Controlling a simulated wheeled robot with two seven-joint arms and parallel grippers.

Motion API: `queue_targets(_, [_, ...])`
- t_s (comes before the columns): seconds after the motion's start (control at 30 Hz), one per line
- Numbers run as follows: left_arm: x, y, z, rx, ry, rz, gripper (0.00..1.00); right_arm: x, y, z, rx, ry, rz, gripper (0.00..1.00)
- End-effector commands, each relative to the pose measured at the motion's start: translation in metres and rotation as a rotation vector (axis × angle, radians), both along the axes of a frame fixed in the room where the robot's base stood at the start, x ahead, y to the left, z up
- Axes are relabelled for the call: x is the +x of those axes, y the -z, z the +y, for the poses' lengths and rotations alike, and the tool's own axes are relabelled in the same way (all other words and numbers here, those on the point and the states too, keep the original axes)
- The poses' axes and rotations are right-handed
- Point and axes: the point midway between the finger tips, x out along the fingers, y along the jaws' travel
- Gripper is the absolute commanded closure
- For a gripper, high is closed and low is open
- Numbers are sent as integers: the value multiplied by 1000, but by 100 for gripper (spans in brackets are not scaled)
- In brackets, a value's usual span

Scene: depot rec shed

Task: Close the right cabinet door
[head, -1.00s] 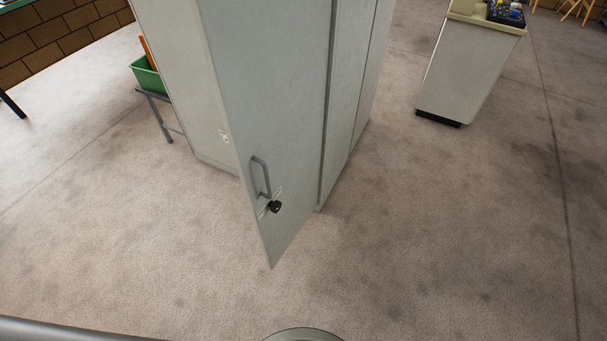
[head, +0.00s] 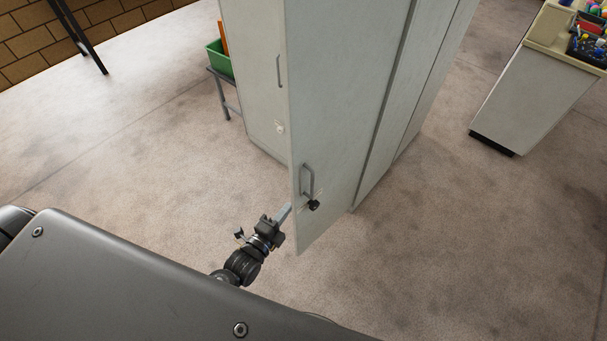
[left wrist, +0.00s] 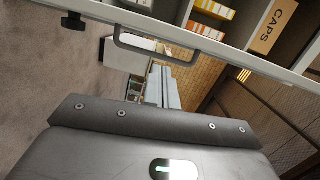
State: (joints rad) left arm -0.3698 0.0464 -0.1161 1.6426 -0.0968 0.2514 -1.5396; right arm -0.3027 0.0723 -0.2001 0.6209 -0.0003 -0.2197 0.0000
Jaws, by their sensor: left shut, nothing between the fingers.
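The right cabinet door (head: 335,110) is a tall pale grey panel standing ajar, its free edge towards me. It bears a grey bar handle (head: 307,181) and a black knob (head: 313,204). The left wrist view shows the handle (left wrist: 155,47) and knob (left wrist: 73,21) along the door's edge, with the shelves beyond. My left gripper (head: 285,212) is shut and empty, just left of the door's free edge at about handle height. I cannot tell whether it touches the door. In the left wrist view its fingers (left wrist: 163,88) point towards the handle side. My right gripper is out of view.
The left cabinet door (head: 260,80) looks closed. A green bin (head: 219,60) stands on a small bench to the left. A pale counter (head: 535,85) with coloured items stands at the right. The cabinet shelves hold boxes, one marked CAPS (left wrist: 275,27). Floor in front is clear.

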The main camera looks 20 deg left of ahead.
Motion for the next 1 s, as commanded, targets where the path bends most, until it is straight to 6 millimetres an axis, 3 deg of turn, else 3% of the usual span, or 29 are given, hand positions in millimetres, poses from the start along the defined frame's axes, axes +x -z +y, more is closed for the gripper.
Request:
queue_targets(0.03, [2,-14,0,22,1,-33,100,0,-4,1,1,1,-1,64])
queue_targets(0.1, [3,-22,0,43,1,-58,100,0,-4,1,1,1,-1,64])
queue_targets(0.37, [14,-24,-3,48,0,-64,100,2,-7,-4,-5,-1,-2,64])
queue_targets(0.73, [75,-24,-17,46,1,-61,100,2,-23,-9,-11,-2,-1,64])
queue_targets(1.0, [99,-22,-21,47,0,-61,100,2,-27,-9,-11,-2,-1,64])
